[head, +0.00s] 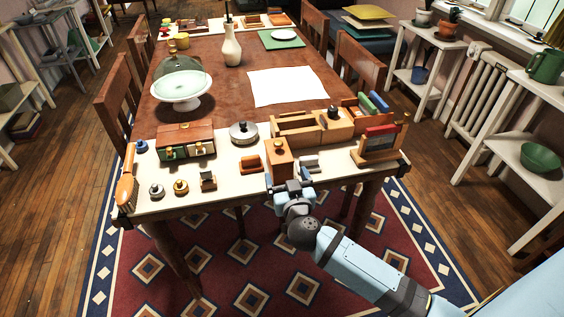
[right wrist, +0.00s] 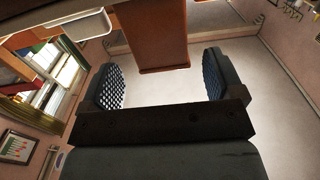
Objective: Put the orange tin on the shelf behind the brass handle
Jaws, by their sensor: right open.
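I cannot make out the orange tin for sure in either view. A small reddish-brown cabinet (head: 186,140) with little fronts, one green, stands at the left of the cream runner. Small knobs show on its fronts, but I cannot tell which is the brass handle or see a shelf inside. My right gripper (head: 284,184) is open at the table's front edge, in front of a tall wooden box (head: 278,160) with a brass-coloured knob. In the right wrist view a brown wooden block (right wrist: 155,35) lies ahead, between and beyond the open fingers (right wrist: 160,82). My left gripper is out of view.
A small orange-brown open tray (head: 250,163) and a round metal tin (head: 243,132) stand between cabinet and box. A wooden divided crate (head: 296,130) and a slotted rack (head: 378,150) stand to the right. Small knobbed pieces (head: 181,187) line the front left. A white sheet (head: 287,87) lies behind.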

